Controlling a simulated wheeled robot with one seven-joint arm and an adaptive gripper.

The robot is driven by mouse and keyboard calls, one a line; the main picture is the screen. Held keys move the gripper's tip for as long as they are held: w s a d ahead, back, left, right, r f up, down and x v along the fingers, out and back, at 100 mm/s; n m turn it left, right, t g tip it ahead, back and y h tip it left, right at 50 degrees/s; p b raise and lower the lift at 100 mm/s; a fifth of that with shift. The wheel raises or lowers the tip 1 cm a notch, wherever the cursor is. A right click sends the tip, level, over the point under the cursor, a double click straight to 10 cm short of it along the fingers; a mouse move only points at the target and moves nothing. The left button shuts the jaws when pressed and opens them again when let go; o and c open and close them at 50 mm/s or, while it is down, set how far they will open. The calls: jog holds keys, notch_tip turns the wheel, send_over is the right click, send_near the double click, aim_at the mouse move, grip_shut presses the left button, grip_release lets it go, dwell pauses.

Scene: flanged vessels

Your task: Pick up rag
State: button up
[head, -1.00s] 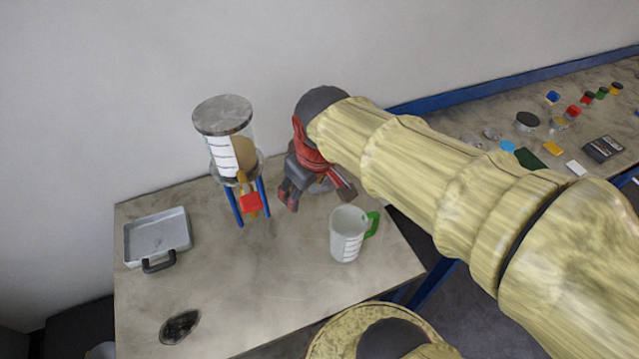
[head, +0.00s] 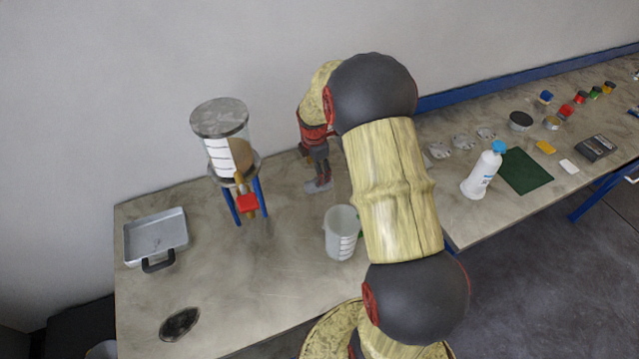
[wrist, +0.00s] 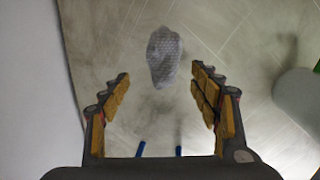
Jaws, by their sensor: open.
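The rag (wrist: 164,56) is a small, pale grey, dotted cloth lying on the table top. In the wrist view it is above centre, just beyond the gap between the fingertips. In the head view a pale patch of it (head: 313,187) shows under my gripper (head: 321,176), partly hidden by it. My gripper (wrist: 160,74) is open and empty, pointing down over the table. No finger visibly touches the rag.
A measuring cup (head: 340,240) stands close to the arm. A hopper (head: 229,150) on blue legs stands left of my gripper. A metal pan (head: 155,236) and a dark oval patch (head: 180,323) are farther left. A white bottle (head: 482,172) stands on the right table.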

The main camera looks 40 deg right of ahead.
aim_at(310, 186)
jog(key=f, duration=0.2)
jog(key=d+f, duration=0.1)
jog(key=f, duration=0.1)
jog(key=f+b, duration=0.1)
jog(key=f, duration=0.1)
jog(key=shift+d+f, duration=0.2)
jog(key=shift+d, duration=0.05)
jog(key=shift+c, duration=0.8)
jog(key=c, duration=1.1)
jog(key=shift+r, duration=0.1)
